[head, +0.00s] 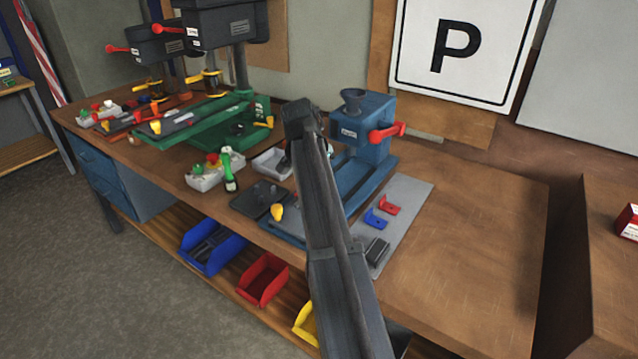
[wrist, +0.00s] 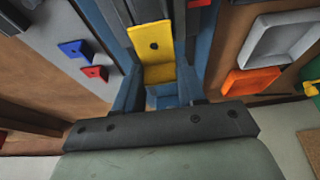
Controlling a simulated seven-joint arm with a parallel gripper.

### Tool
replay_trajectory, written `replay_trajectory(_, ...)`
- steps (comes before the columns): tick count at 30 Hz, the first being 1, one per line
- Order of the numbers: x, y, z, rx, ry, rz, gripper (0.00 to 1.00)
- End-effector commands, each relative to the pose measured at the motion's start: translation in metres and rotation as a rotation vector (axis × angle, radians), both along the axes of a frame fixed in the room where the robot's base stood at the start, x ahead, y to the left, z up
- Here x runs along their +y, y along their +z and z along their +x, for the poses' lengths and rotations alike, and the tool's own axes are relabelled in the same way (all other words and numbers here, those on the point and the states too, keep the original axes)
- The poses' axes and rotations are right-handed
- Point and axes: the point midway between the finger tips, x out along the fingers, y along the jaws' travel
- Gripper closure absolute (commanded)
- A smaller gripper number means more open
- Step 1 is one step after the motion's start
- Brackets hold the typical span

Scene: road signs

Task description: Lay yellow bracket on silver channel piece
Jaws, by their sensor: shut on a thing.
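The yellow bracket (wrist: 155,72), an angled plate with a dark hole, shows in the wrist view. My gripper (wrist: 163,88) is shut on it, and the two jaws sit at either side of its near end. The bracket is over the blue machine base, in front of dark bars. A light grey strip (wrist: 148,10) touches or lies just behind the bracket's far end in the picture; it may be the silver channel piece, but I cannot tell. In the head view my arm hides the gripper and the bracket.
The blue press (head: 362,135) with a red handle stands beside my arm. A grey mat (head: 408,205) holds a red bracket (head: 389,205), a blue bracket (head: 376,220) and a dark block (head: 377,251). A grey tray (wrist: 283,40) and an orange part (wrist: 250,80) lie right.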

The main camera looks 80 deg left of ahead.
Motion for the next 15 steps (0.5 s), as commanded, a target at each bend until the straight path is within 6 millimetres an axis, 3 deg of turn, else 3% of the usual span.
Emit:
replay_trajectory(9, -0.001, -0.034, 0.0, -0.001, 0.001, -0.001, 0.9)
replay_trajectory(15, 0.0, -0.036, 0.0, 0.0, 0.0, 0.0, 0.9)
